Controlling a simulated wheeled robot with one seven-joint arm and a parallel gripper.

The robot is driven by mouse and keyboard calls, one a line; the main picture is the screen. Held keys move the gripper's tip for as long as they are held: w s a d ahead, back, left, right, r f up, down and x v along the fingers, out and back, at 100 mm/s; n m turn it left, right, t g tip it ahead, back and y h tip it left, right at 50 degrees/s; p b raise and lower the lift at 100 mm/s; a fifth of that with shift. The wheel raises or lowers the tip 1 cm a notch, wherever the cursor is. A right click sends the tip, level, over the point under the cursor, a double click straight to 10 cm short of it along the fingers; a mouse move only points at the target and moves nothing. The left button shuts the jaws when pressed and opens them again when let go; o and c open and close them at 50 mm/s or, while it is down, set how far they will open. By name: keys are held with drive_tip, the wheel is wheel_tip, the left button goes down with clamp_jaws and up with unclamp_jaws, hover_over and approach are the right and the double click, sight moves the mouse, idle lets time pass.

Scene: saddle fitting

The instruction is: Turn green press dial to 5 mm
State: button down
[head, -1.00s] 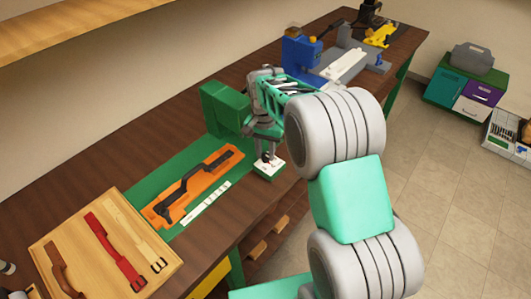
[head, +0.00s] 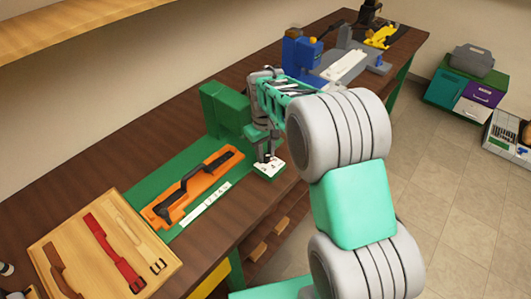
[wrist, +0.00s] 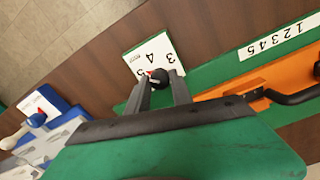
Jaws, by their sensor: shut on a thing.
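The green press (head: 222,108) stands on the bench with its green base running toward the front left. Its dial is a white plate (head: 272,169) with black numbers at the base's right end. In the wrist view the plate (wrist: 160,52) shows 3, 4 and 5 around a dark round knob (wrist: 159,78). A small red mark shows at the knob's edge on the side of the 5; its exact reading is unclear. My gripper (head: 265,158) points down over the plate. In the wrist view its fingers (wrist: 164,88) are shut on the knob, hiding part of the dial.
An orange bed (head: 200,185) with a black handle lies on the green base beside a white 1-to-5 scale (head: 206,203). A wooden tray (head: 105,245) with straps is at front left. A blue device (head: 300,50) stands farther back.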

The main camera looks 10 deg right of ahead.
sight(265, 156)
drive_tip(key=shift+n, duration=1.2)
drive_tip(key=c, duration=1.1)
unclamp_jaws()
drive_tip(key=shift+r, duration=0.1)
wheel_tip(265, 156, up, 8)
drive_tip(key=shift+s+a+f+b, duration=0.1)
drive_tip(key=shift+f+b, duration=0.05)
drive_tip(key=shift+b, duration=0.35)
